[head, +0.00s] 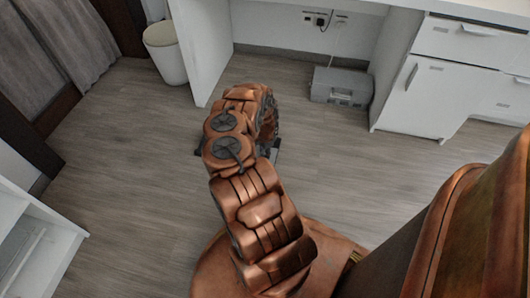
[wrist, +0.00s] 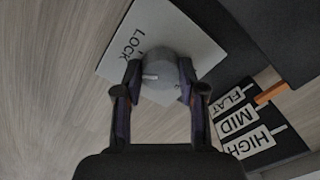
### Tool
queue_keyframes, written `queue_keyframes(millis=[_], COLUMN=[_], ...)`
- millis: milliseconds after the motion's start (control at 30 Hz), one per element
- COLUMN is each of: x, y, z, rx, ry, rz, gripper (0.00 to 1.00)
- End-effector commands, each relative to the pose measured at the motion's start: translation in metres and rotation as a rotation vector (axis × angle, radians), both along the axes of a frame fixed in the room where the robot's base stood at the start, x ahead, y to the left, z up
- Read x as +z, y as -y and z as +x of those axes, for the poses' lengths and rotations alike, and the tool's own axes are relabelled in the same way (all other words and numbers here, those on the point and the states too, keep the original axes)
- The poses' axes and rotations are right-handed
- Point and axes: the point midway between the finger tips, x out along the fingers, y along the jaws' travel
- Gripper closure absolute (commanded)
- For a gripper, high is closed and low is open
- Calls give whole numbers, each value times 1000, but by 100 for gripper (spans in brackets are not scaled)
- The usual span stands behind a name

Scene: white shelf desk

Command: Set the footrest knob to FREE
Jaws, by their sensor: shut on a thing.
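In the wrist view a round grey knob (wrist: 158,66) with a white mark on its face sits on a white plate (wrist: 187,28). The plate carries the word LOCK (wrist: 130,43) at the knob's upper left. The white mark lies at the knob's left side, below that word. No FREE label can be read; part of the plate is hidden by the knob and my fingers. My gripper (wrist: 160,80) is shut on the knob, one finger on each side. In the head view my arm hides the gripper and the knob.
A dark panel beside the plate bears FLAT, MID and HIGH labels (wrist: 240,120) and an orange pointer (wrist: 271,93) near FLAT. In the head view a grey case (head: 342,87) lies under the white desk (head: 406,95). A white bin (head: 166,55) stands left. Open floor surrounds my arm.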

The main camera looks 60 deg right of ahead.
Motion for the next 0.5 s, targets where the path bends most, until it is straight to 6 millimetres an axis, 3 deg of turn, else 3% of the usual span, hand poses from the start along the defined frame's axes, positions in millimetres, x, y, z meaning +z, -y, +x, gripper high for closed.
queue_keyframes(millis=[500], x=[1], y=[5], z=[2], rx=[487], ry=[4], rz=[-10], gripper=[95])
